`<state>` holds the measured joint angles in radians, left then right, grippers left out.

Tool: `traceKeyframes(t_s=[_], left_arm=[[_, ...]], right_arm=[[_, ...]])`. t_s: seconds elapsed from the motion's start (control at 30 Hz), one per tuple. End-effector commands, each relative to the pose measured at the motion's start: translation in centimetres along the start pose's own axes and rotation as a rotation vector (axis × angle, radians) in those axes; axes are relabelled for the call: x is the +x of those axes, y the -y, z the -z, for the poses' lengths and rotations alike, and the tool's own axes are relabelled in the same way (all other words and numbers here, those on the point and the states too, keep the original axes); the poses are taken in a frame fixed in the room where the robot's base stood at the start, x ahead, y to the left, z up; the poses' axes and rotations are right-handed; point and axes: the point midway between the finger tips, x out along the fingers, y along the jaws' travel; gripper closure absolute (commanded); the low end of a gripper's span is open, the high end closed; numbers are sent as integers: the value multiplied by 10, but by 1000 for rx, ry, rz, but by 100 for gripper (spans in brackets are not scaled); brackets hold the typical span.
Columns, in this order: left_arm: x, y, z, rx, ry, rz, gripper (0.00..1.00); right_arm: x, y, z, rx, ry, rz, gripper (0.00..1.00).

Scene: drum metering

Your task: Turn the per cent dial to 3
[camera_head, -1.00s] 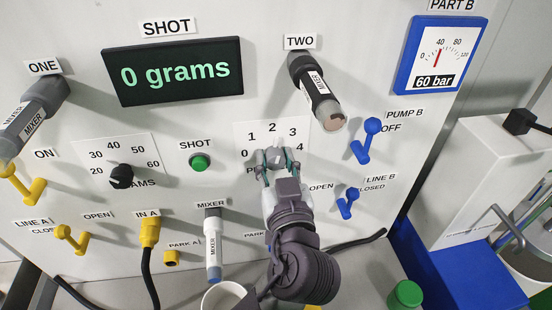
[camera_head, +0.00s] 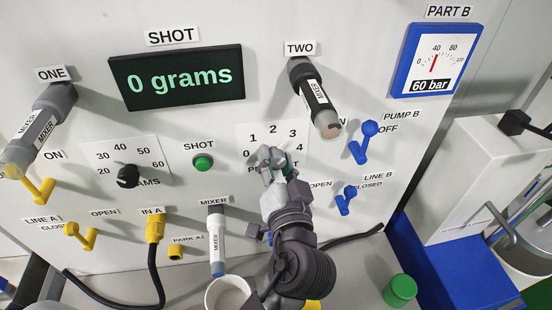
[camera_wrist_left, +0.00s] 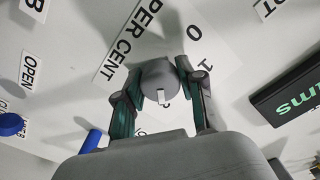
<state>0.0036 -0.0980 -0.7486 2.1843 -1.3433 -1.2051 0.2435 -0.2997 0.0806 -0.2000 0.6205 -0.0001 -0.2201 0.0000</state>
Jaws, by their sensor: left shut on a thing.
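The per cent dial (camera_wrist_left: 158,75) is a round grey knob with a white mark on its lower side in the left wrist view, facing away from the 0. Its scale card (camera_head: 245,133) shows 0 to 4 in the head view, where my gripper hides most of the knob. My left gripper (camera_head: 276,160) is shut on the dial; in the left wrist view its fingers (camera_wrist_left: 161,82) sit on both sides of it. Which number the mark points to is hidden. My right gripper is not in view.
The grams dial (camera_head: 128,176) and green shot button (camera_head: 203,163) are left of my gripper. Mixer TWO (camera_head: 316,98) hangs above right. Blue levers (camera_head: 363,141) are to the right. A mixer (camera_head: 217,243) and white cup (camera_head: 228,293) are below left.

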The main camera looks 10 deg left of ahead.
Motion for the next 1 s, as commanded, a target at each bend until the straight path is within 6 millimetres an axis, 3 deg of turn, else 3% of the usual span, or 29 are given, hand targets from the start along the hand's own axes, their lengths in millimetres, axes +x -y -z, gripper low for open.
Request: traceKeyframes(t_s=[0.37, 0.4, 0.53, 1.0], left_arm=[[0, 1, 2, 2, -4, 3, 96], [0, 1, 2, 2, -4, 3, 56], [0, 1, 1, 1, -3, 2, 36], [0, 0, 0, -3, -1, 1, 36]], right_arm=[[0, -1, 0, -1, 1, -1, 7], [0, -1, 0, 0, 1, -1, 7], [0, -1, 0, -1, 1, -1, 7], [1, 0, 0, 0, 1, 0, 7]])
